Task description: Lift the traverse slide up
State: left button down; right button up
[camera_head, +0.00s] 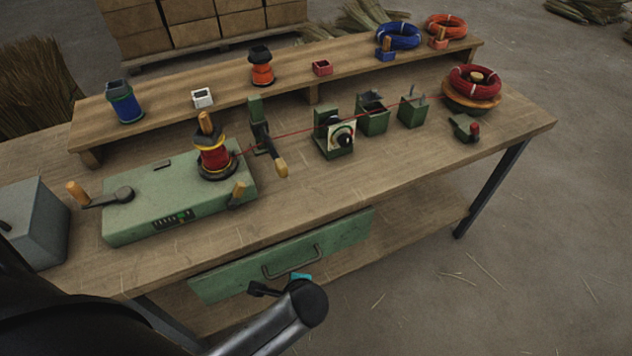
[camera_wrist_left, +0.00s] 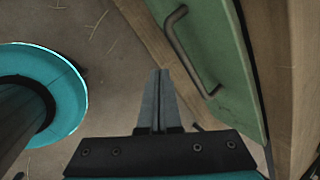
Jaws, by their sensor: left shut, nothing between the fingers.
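The traverse slide appears to be the dark green upright (camera_head: 262,128) behind the green winder base, with a wooden-handled lever (camera_head: 281,168) at its front. The red wire runs past it to the yellow-and-red spool (camera_head: 214,158) on the base. My left gripper (camera_head: 260,289) is low in front of the bench, just before the green drawer front, well below and apart from the slide. In the left wrist view its fingers (camera_wrist_left: 159,95) are together and empty, beside the drawer handle (camera_wrist_left: 180,45). My right gripper is not in view.
The red wire crosses the bench through a dial unit (camera_head: 338,137) and green blocks to a red coil (camera_head: 474,80) at right. A wooden crank handle (camera_head: 78,192) sticks out at left. The green drawer (camera_head: 285,265) is below the tabletop. The bench's front right is clear.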

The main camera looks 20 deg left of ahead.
pick_arm(q)
jog(key=w+a+r+m+t+y, duration=0.2)
jog(key=w+r+m+y, duration=0.1)
jog(key=w+r+m, duration=0.25)
jog(key=m+t+y, duration=0.3)
jog(key=m+y, duration=0.1)
jog(key=m, duration=0.3)
send_near(284, 170)
notch_tip(284, 170, down, 3)
jog(key=s+d, duration=0.1)
jog(key=shift+s+f, duration=0.15)
jog(key=shift+f, duration=0.05)
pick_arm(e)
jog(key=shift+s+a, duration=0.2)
pick_arm(q)
jog(key=b+x, duration=0.2)
jog(key=x, duration=0.8)
jog(key=shift+d+b, duration=0.1)
jog(key=shift+b, duration=0.2)
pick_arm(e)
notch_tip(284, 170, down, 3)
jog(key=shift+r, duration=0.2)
